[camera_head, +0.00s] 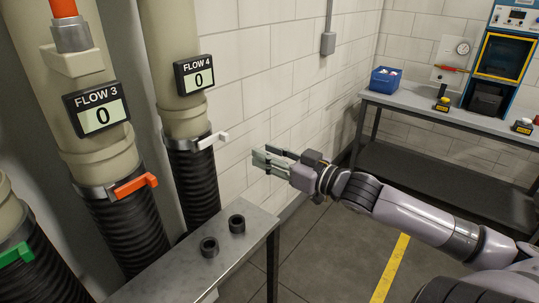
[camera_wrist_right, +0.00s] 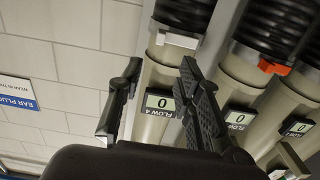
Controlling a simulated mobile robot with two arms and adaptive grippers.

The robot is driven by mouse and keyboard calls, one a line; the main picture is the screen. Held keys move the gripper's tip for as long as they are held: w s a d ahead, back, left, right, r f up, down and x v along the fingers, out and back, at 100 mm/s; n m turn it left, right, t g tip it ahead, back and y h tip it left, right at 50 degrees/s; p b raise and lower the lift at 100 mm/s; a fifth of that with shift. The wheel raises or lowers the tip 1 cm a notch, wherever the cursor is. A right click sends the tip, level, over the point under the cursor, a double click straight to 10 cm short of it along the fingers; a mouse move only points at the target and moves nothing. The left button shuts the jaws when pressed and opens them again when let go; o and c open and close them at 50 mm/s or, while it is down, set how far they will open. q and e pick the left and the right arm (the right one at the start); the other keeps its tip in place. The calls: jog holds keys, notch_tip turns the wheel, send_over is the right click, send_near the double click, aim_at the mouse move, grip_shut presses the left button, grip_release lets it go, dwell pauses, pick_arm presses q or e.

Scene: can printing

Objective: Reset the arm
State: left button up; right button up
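My right gripper (camera_head: 268,160) is held in the air in front of the white block wall, just right of the FLOW 4 pipe. In the right wrist view its two dark fingers (camera_wrist_right: 160,70) stand apart with nothing between them. The arm reaches in from the lower right. The FLOW 4 pipe (camera_head: 174,75) has a white lever (camera_head: 213,140) to the left of the gripper, apart from it. The FLOW 4 display (camera_wrist_right: 160,102) appears upside down behind the fingers in the wrist view. My left gripper is not in view.
A metal table (camera_head: 178,270) with two black rings, one of them here (camera_head: 237,223), stands below left of the gripper. FLOW 3 pipe (camera_head: 85,155) has an orange lever (camera_head: 136,186). A workbench (camera_head: 425,107) with a blue bin (camera_head: 385,79) stands back right. Floor between is clear.

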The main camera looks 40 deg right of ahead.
dwell(0.6)
